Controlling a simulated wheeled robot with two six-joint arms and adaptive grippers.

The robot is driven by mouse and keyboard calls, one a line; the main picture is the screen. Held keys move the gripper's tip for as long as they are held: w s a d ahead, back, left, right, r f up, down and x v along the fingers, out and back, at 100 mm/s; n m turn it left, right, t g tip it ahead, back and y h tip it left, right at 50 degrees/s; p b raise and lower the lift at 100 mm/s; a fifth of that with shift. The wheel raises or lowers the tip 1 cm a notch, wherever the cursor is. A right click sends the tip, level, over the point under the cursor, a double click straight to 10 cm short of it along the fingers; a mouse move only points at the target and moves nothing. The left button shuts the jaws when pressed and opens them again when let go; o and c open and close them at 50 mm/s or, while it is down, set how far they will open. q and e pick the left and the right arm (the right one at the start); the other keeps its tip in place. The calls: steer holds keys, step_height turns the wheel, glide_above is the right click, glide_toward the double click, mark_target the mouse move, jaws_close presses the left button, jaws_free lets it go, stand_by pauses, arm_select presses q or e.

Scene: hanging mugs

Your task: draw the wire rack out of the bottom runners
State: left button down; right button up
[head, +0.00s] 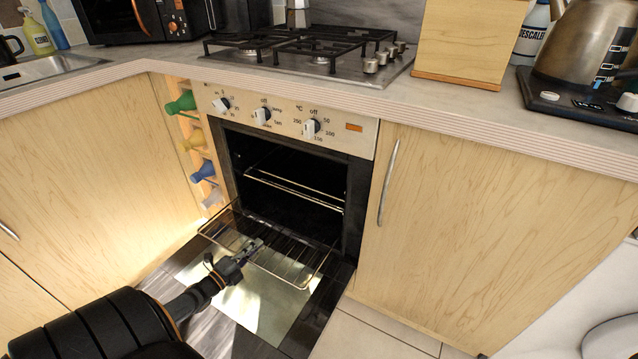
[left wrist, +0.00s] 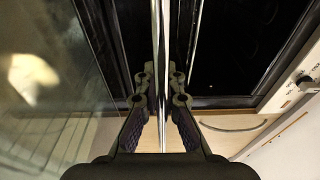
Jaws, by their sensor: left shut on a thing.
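The wire rack (head: 290,262) sticks out of the lower part of the open oven (head: 290,170), above the lowered door. Its back part is hidden inside the dark oven. My left gripper (head: 254,246) is shut on the rack's front bar, near its middle. In the left wrist view the bar (left wrist: 160,50) runs upright between the two fingers of the gripper (left wrist: 160,100). My right gripper is not in view.
The oven door (head: 255,310) lies folded down beneath the rack. Another rack (head: 295,190) sits higher in the oven. Bottles in a narrow wooden rack (head: 187,140) stand left of the oven, and a closed cupboard door (head: 450,210) is at the right.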

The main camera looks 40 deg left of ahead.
arm_select(q)
steer(key=shift+r, duration=0.15)
steer(key=shift+s+d+r+p, duration=0.1)
steer(key=shift+s+d+p, duration=0.05)
steer(key=shift+s+p, duration=0.7)
steer(key=shift+s+d+p, duration=0.1)
steer(key=shift+s+p, duration=0.35)
steer(key=shift+s, duration=1)
steer(key=shift+s+f+b, duration=0.2)
steer(key=shift+s+b, duration=0.2)
steer(key=shift+s+d+r, duration=0.1)
steer(key=shift+s+d, duration=0.05)
steer(key=shift+s, duration=0.5)
